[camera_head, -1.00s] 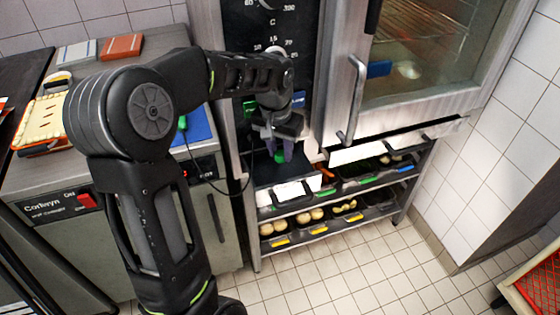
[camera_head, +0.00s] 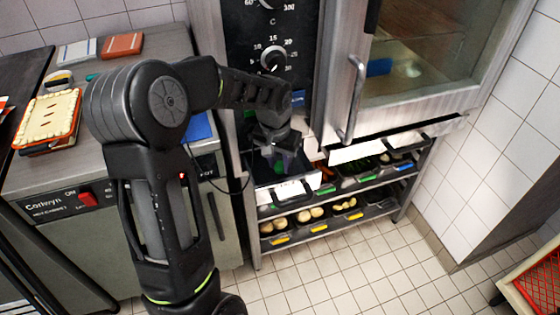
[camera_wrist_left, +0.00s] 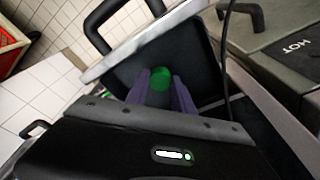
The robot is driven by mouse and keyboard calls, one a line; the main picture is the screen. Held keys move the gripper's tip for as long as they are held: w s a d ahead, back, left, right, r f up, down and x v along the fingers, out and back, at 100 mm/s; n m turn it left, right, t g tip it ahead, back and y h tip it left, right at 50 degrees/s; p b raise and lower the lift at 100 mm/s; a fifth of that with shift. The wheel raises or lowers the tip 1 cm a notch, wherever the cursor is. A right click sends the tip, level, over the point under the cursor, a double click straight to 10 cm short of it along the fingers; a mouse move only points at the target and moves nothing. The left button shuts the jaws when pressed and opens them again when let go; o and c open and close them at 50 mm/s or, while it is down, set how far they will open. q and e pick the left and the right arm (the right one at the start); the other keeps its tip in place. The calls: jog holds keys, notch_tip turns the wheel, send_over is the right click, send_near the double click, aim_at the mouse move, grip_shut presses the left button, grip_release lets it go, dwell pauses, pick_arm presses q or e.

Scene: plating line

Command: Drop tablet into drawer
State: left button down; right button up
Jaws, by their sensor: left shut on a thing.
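A green rounded tablet (camera_wrist_left: 160,77) sits between the purple fingertips of my left gripper (camera_wrist_left: 162,88) in the left wrist view, and the fingers are shut on it. In the head view my left gripper (camera_head: 281,160) points down over an open drawer with a white front (camera_head: 290,190) under the oven's control panel. The tablet is mostly hidden there by the fingers. The drawer's dark inside and pale rim (camera_wrist_left: 140,45) show around the fingertips in the left wrist view. I cannot tell how far the tablet is above the drawer floor. My right gripper is not in view.
The oven door handle (camera_head: 352,100) stands just right of my left gripper. Further drawers (camera_head: 335,215) below hold rolls and other food. A steel counter (camera_head: 130,60) with a pie tray (camera_head: 50,115) is at the left. A thin cable (camera_head: 235,190) hangs beside the drawer.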

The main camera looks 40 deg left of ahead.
pick_arm(q)
jog(key=shift+f, duration=0.1)
jog(key=shift+f+b, duration=0.5)
jog(key=c, duration=1.1)
grip_release()
jog(key=shift+r+p, duration=0.6)
jog(key=shift+r, duration=0.3)
jog(key=r, duration=0.3)
jog(key=s+r, duration=0.1)
jog(key=r, duration=0.7)
jog(key=shift+s+d+r, duration=0.15)
jog(key=shift+s+d, duration=0.05)
jog(key=shift+s, duration=0.2)
